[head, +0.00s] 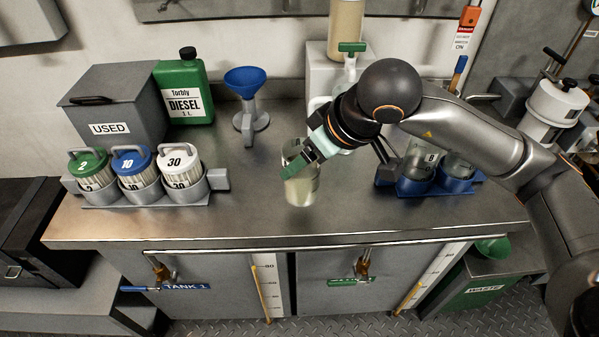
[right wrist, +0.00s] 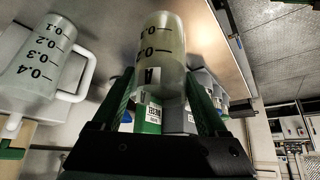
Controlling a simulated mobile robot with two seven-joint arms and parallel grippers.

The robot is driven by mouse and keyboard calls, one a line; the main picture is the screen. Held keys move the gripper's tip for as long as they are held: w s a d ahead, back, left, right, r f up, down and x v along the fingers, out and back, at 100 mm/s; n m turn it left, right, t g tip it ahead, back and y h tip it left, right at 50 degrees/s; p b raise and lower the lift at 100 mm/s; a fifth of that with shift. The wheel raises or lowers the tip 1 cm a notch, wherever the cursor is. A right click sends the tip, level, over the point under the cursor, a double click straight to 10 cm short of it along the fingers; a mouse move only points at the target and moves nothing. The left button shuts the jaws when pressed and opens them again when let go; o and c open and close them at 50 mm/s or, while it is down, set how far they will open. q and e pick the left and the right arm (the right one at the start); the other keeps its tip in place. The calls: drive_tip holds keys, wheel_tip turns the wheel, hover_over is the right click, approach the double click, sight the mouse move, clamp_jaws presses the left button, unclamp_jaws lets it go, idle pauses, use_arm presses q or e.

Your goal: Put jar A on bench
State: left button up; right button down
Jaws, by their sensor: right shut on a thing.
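Jar A (head: 301,190) is a clear jar with pale yellowish contents, over the middle front of the steel bench (head: 245,215). In the right wrist view jar A (right wrist: 163,45) shows its letter A and its scale marks. My right gripper (head: 299,163) is shut on jar A, with its green fingers on either side of the jar's upper part. The jar looks about upright. I cannot tell whether its base touches the bench. My left gripper is not in view.
A blue holder (head: 412,189) with jar B (head: 428,163) stands to the right. Three lidded filter cups sit in a rack (head: 145,197) at left. A blue funnel (head: 246,80), green diesel can (head: 183,95) and USED box (head: 115,100) stand behind. The bench left of jar A is clear.

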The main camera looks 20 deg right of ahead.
drive_tip(key=shift+w+a+f, duration=0.15)
drive_tip(key=shift+f, duration=0.05)
drive_tip(key=f, duration=0.3)
drive_tip(key=shift+w+a+f, duration=0.15)
drive_tip(key=shift+a, duration=0.1)
drive_tip(key=shift+f, duration=0.25)
drive_tip(key=shift+f+b, duration=0.25)
drive_tip(key=shift+b, duration=0.15)
unclamp_jaws()
drive_tip(key=shift+r, duration=0.1)
drive_tip(key=shift+r+p, duration=0.1)
drive_tip(key=shift+p, duration=0.2)
drive_tip(key=shift+r, duration=0.2)
drive_tip(key=p+v, duration=0.1)
drive_tip(key=v, duration=1)
drive_tip(key=shift+s+r, duration=0.2)
drive_tip(key=shift+r, duration=0.1)
